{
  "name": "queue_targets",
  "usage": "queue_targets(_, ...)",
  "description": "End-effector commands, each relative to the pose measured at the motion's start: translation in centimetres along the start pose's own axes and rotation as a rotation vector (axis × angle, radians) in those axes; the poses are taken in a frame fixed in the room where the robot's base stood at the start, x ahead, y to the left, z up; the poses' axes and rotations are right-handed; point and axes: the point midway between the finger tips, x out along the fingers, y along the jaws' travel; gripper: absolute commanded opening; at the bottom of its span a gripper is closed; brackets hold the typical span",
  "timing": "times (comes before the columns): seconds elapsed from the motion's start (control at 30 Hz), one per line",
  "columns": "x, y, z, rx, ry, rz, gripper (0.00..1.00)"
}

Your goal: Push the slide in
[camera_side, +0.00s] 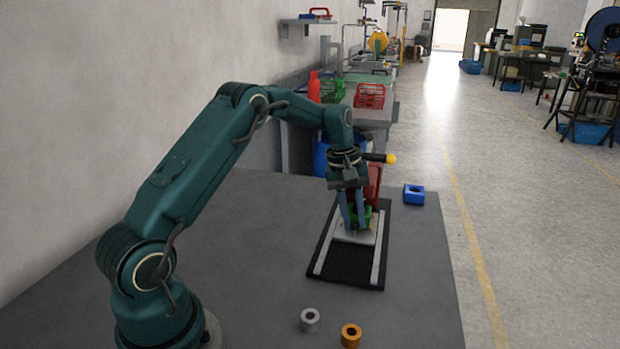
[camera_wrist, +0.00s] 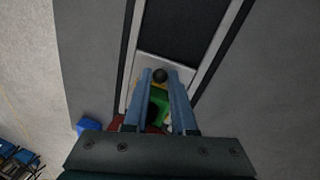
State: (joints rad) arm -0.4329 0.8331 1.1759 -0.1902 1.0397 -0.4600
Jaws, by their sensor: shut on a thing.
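The slide is a light grey plate (camera_side: 352,238) between two pale rails on a black base (camera_side: 345,268). It sits toward the rails' far end, by a green part (camera_side: 366,215) and a red block (camera_side: 374,180). In the wrist view the plate (camera_wrist: 150,65) carries a dark round knob (camera_wrist: 160,75). My gripper (camera_side: 355,227) points down over the plate. In the wrist view its fingers (camera_wrist: 160,78) are on both sides of the knob, shut on it. The fingers partly hide the green part (camera_wrist: 158,104).
A blue block with a hole (camera_side: 413,195) stands right of the base. A silver ring (camera_side: 310,320) and an orange ring (camera_side: 351,335) lie near the front edge of the grey table (camera_side: 250,280). The near stretch between the rails is clear.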

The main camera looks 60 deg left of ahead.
Motion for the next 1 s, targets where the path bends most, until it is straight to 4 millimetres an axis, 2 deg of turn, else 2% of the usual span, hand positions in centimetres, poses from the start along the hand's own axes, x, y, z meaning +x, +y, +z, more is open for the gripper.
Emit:
queue_targets(0.2,0.04,0.36,-1.09,0.0,0.002,0.006,0.0)
queue_targets(0.53,0.0,0.35,-1.32,0.0,0.008,0.007,0.0)
queue_targets(0.57,0.0,0.34,-1.33,0.0,0.008,0.007,0.28)
queue_targets(0.6,0.0,0.33,-1.34,0.0,0.008,0.007,0.44)
queue_targets(0.63,0.0,0.32,-1.33,0.0,0.008,0.006,0.54)
queue_targets(1.0,-0.36,0.25,-1.22,0.0,0.003,0.003,0.54)
